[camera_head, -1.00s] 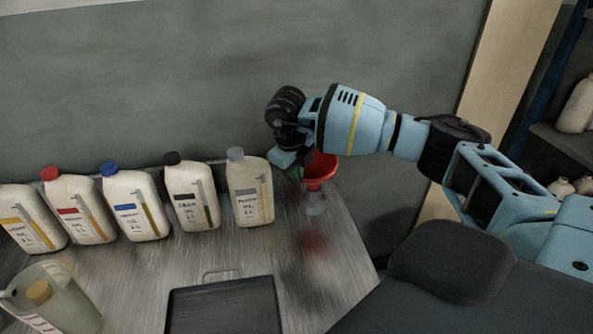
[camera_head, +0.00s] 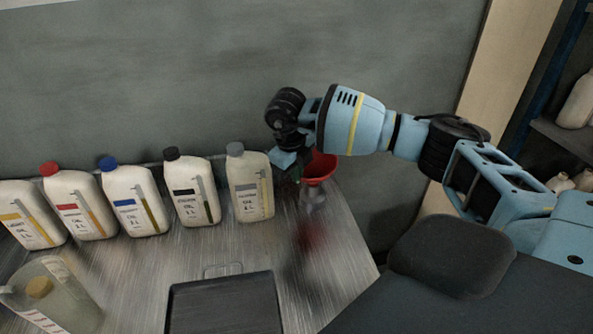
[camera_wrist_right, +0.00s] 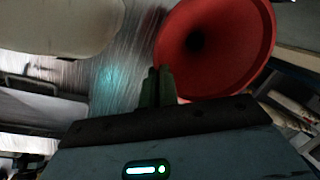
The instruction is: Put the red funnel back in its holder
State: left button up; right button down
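The red funnel (camera_head: 322,168) is upright at the table's right back edge, mouth up, directly above a small grey holder (camera_head: 313,198). I cannot tell how far its spout is inside the holder. My right gripper (camera_head: 297,174) is at the funnel's left side in the head view. In the right wrist view, its two fingers (camera_wrist_right: 158,88) are close together with the rim of the funnel (camera_wrist_right: 225,45) between them, so it looks shut on the rim. My left gripper is not in view.
A row of several white bottles with coloured caps stands along the wall, the grey-capped bottle (camera_head: 249,185) nearest the funnel. A dark tray (camera_head: 225,303) lies in front, and a clear jug (camera_head: 75,297) stands at front left. Bare metal table (camera_head: 255,247) lies between.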

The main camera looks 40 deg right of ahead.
jog(key=shift+f, duration=0.6)
jog(key=c, duration=2.1)
grip_release()
jog(key=shift+c, duration=0.2)
jog(key=o, duration=0.5)
jog(key=shift+o, duration=0.2)
jog(key=shift+r, duration=0.1)
jog(key=v, duration=0.7)
jog(key=shift+a+r, duration=0.15)
jog(key=shift+r, duration=0.2)
jog(key=shift+s, duration=0.1)
